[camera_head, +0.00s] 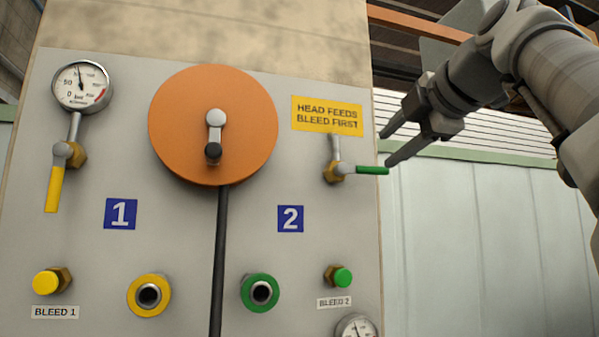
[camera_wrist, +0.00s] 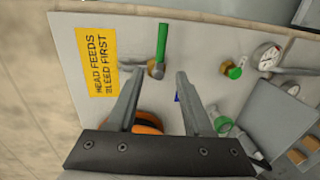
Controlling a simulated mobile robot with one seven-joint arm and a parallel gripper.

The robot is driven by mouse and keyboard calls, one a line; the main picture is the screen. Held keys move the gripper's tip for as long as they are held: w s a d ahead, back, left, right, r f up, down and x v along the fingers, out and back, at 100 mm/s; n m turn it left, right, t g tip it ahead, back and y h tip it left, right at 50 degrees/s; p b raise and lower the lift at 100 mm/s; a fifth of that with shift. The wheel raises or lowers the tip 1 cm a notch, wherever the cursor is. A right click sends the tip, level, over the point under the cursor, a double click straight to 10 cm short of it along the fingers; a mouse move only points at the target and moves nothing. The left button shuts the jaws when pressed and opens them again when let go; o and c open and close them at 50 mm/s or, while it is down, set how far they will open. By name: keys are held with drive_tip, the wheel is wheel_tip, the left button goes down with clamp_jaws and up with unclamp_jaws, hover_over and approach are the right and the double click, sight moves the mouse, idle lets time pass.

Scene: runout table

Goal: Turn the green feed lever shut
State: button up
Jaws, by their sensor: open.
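The green feed lever (camera_head: 372,170) sticks out level to the right from a brass valve (camera_head: 332,172) on the grey panel, across the upright pipe above it. In the wrist view the green lever (camera_wrist: 162,42) points up the picture, beyond the fingertips. My gripper (camera_head: 387,149) is open and empty at the panel's right edge. Its fingertips show close to the lever's free end in the head view, the lower one nearest. I cannot tell if it touches. In the wrist view the brass valve (camera_wrist: 155,70) shows between the open fingers (camera_wrist: 160,74).
A yellow lever (camera_head: 54,188) hangs down at the panel's left, below a gauge (camera_head: 82,86). An orange disc (camera_head: 212,125) with a crank sits mid-panel. A yellow sign (camera_head: 327,115) is above the green lever. A green bleed knob (camera_head: 343,277) is below. Space right of the panel looks open.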

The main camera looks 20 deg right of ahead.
drive_tip(key=s+r, duration=0.1)
drive_tip(key=s, duration=0.5)
drive_tip(key=shift+s+r, duration=0.15)
drive_tip(key=shift+d, duration=0.1)
